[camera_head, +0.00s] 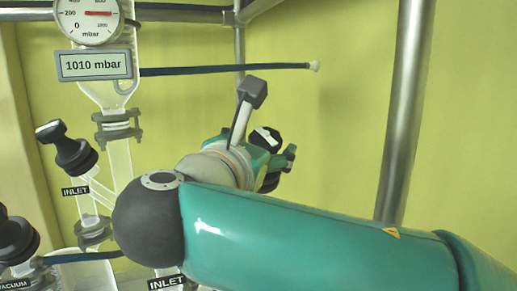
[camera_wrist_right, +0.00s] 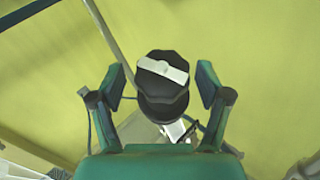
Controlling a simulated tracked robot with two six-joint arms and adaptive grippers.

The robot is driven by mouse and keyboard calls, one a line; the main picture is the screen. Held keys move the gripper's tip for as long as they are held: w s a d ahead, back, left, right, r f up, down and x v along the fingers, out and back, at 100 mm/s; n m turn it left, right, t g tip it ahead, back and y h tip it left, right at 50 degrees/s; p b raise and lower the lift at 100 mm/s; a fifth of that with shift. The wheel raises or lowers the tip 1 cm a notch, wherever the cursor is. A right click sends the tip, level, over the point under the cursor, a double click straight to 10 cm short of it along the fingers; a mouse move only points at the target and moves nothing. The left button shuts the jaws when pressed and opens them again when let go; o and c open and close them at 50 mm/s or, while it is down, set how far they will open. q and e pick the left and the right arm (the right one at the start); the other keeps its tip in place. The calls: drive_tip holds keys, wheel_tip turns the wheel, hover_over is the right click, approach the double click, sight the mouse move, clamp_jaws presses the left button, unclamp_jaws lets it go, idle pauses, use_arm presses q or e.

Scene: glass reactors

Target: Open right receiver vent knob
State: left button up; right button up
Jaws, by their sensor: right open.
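A black knob (camera_wrist_right: 163,100) with a white bar across its top shows in the right wrist view, between the two open fingers of my right gripper (camera_wrist_right: 161,86). Gaps show on both sides of the knob, so the fingers do not visibly touch it. In the head view the black knob with its white mark (camera_head: 266,137) is partly hidden by my right gripper (camera_head: 277,152) and wrist. No label for this knob is readable. My left gripper is not in view.
At the left stand glassware with a pressure dial (camera_head: 89,18), a 1010 mbar display (camera_head: 94,65), and a black inlet knob (camera_head: 70,150). A dark hose (camera_head: 225,69) runs across the back. A metal pole (camera_head: 405,110) stands at the right.

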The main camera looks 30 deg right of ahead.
drive_tip(key=shift+w+d, duration=0.2)
drive_tip(key=shift+d, duration=0.15)
drive_tip(key=shift+s+r, duration=0.1)
drive_tip(key=shift+c, duration=0.3)
drive_tip(key=shift+c, duration=1.4)
drive_tip(key=c, duration=0.8)
drive_tip(key=shift+c, duration=0.2)
drive_tip(key=shift+n+t, duration=0.4)
drive_tip(key=shift+n, duration=0.1)
drive_tip(key=n+t+y, duration=0.4)
drive_tip(key=n, duration=0.1)
drive_tip(key=shift+d+n+t+y+p, duration=0.1)
drive_tip(key=shift+n+t+y+p, duration=0.2)
drive_tip(key=shift+n+p, duration=0.1)
drive_tip(key=shift+n+t+y+p, duration=0.3)
drive_tip(key=shift+n+t+y, duration=0.25)
drive_tip(key=shift+n+y, duration=0.8)
drive_tip(key=shift+n+t+y+p, duration=0.25)
drive_tip(key=shift+n+t+y, duration=0.3)
drive_tip(key=shift+n+y, duration=0.75)
drive_tip(key=shift+n+y, duration=0.25)
